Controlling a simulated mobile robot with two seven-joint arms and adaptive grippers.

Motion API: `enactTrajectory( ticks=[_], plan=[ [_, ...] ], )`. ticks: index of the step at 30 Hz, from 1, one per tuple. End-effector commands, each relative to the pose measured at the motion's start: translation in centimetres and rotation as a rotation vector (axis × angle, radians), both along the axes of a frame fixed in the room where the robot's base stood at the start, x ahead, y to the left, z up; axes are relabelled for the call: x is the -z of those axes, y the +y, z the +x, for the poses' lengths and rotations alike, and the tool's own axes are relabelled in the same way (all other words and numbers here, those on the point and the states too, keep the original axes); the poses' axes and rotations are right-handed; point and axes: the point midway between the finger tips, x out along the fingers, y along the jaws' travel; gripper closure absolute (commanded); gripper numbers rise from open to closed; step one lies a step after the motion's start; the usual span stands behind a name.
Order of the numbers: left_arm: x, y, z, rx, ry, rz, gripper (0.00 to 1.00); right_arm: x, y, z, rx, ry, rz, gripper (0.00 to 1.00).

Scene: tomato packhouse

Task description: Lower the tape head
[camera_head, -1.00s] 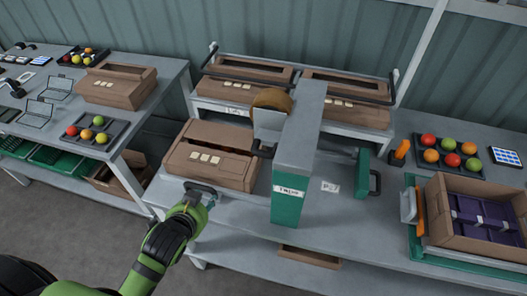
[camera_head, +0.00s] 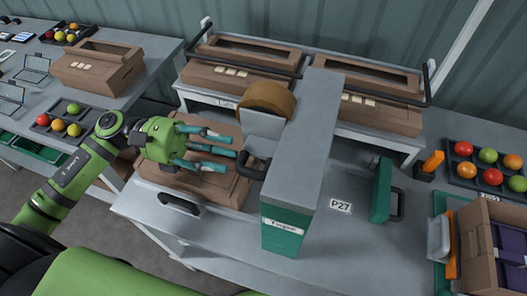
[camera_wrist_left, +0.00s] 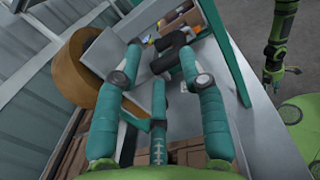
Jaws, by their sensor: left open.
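The tape head is a brown tape roll (camera_head: 268,97) on a grey plate (camera_head: 262,124), with a black handle (camera_head: 252,165) low on its side, beside the grey and green column (camera_head: 284,232). My left gripper (camera_head: 232,153) is open and empty, its fingers pointing right at the handle. In the left wrist view the handle (camera_wrist_left: 172,52) lies between or just past the spread fingertips (camera_wrist_left: 160,58); I cannot tell whether they touch it. A green arm of mine (camera_wrist_left: 282,40) shows at the right there, its end too small to read.
A brown carton (camera_head: 222,190) lies under my left gripper, partly hidden. A black bar handle (camera_head: 180,204) is at the bench's front left. More cartons (camera_head: 235,82) stand on a rack behind. A green plate with a handle (camera_head: 382,190) stands right of the column; bench between is clear.

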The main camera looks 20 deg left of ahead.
Motion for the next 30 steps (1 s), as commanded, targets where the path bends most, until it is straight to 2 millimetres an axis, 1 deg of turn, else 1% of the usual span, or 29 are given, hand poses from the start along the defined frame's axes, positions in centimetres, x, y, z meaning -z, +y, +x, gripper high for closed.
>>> enactTrajectory(
  ticks=[1,2,4,7,9,12,15,18,21,23,25,29,30],
  plan=[
    [1.2,0.2,-0.4,0.023,-0.020,0.019,0.59,1.0,0.1,0.2,0.000,-0.003,0.001,0.60],
    [1.4,0.2,-0.6,0.033,-0.030,0.027,0.59,1.1,0.1,0.1,0.001,-0.002,0.002,0.60],
    [1.4,0.0,-0.8,0.049,-0.042,0.036,0.59,1.0,0.1,-1.2,0.001,0.017,0.000,0.60],
    [1.1,-1.0,-1.0,0.055,-0.046,0.038,0.59,0.3,-0.2,-4.4,0.001,0.072,-0.005,0.60],
    [0.9,-2.1,-1.1,0.056,-0.046,0.036,0.59,-0.4,-0.3,-6.2,0.001,0.102,-0.009,0.60],
    [0.8,-3.7,-1.1,0.055,-0.045,0.035,0.59,-1.4,-0.3,-7.2,0.000,0.118,-0.010,0.60],
    [0.9,-5.1,-1.1,0.053,-0.044,0.035,0.59,-2.2,-0.3,-6.9,0.000,0.110,-0.008,0.60],
    [1.1,-6.1,-1.1,0.052,-0.043,0.036,0.59,-2.6,-0.2,-5.6,-0.001,0.089,-0.006,0.60],
    [1.3,-6.6,-1.1,0.053,-0.043,0.037,0.59,-2.9,-0.1,-4.0,-0.001,0.063,-0.004,0.60],
    [1.3,-6.7,-1.1,0.053,-0.043,0.037,0.59,-2.9,-0.1,-3.4,-0.001,0.053,-0.002,0.60],
    [1.4,-6.7,-1.1,0.052,-0.043,0.038,0.59,-2.8,-0.1,-3.2,-0.001,0.049,-0.003,0.60],
    [1.4,-6.7,-1.1,0.052,-0.043,0.037,0.59,-2.8,-0.2,-3.4,-0.002,0.053,-0.005,0.60],
    [1.4,-6.7,-1.1,0.052,-0.043,0.037,0.75,-2.8,-0.3,-3.6,-0.002,0.056,-0.005,0.60]
  ],
)
